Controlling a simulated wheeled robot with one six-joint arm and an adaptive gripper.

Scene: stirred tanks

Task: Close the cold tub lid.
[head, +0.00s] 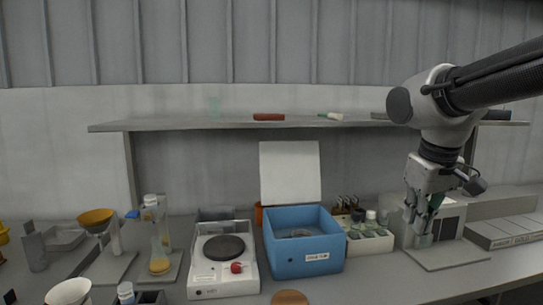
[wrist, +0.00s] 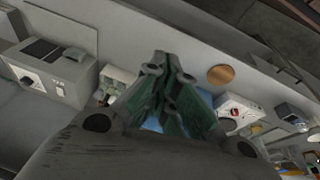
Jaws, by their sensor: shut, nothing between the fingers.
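The cold tub (head: 304,258) is a blue box with a white label on its front, in the middle of the bench in the head view. Its white lid (head: 290,171) stands upright and open at the tub's back edge. Something pale lies inside the tub, too small to tell. My gripper (head: 422,240) is to the right of the tub, pointing down, with its fingers shut and empty. In the wrist view my gripper (wrist: 166,62) covers most of the tub, and only a bit of blue shows behind the fingers.
A hotplate (head: 223,262) with a red knob stands left of the tub. A white rack of vials (head: 366,243) stands right of it. A shelf (head: 300,124) runs above. A round wooden disc (head: 290,298) lies in front. A grey box (head: 450,222) stands behind my gripper.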

